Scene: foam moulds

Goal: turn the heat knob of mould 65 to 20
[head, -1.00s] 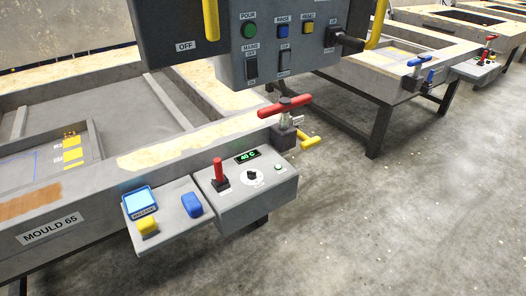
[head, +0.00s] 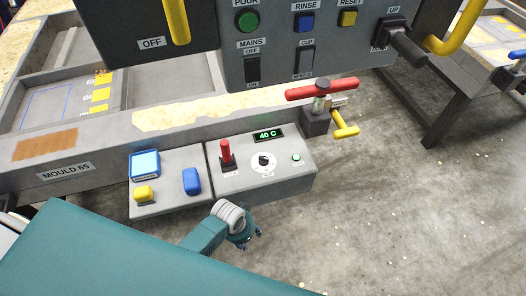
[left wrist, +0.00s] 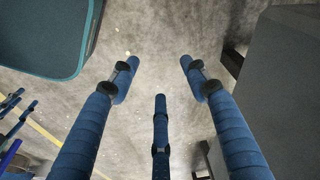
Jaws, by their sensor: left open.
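Mould 65 (head: 110,158) carries a grey control box on its front edge. The small black heat knob (head: 264,160) sits on a white dial on the box's sloping top. The green display (head: 268,135) above it reads 40 C. My left gripper (head: 246,240) is in front of and below the box, apart from it. In the left wrist view its blue fingers (left wrist: 158,75) are spread, with nothing between them but floor behind. The knob does not show in the left wrist view.
A red lever (head: 226,153) stands left of the knob, and a white button (head: 296,158) sits right of it. A red-handled valve (head: 321,90) rises behind. A dark hanging panel (head: 300,45) overhangs the mould. Floor at the right is clear.

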